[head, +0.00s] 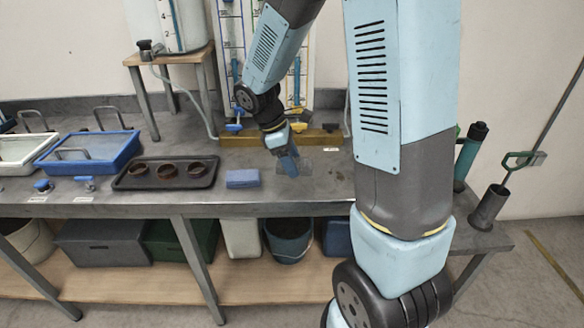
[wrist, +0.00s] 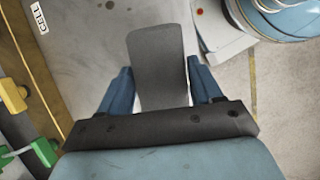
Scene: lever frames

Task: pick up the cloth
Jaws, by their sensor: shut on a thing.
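My gripper (head: 289,166) is low over the right part of the bench top, with its blue fingers pointing down. In the wrist view my gripper (wrist: 160,78) has a finger on each side of a flat grey piece that looks like the cloth (wrist: 160,50). It is shut on this piece, which extends past the fingertips. In the head view the grey piece hardly stands out from the grey bench, and I cannot tell whether it touches the top. A blue folded block (head: 242,178), a cloth or sponge, lies apart to the left of my gripper.
A dark tray (head: 140,183) with several brown rings and a blue tub (head: 125,148) stand on the bench (head: 226,200) to the left. A brass-coloured bar (head: 240,140) with coloured levers runs behind my gripper. A dark cup (head: 489,207) stands at the right end.

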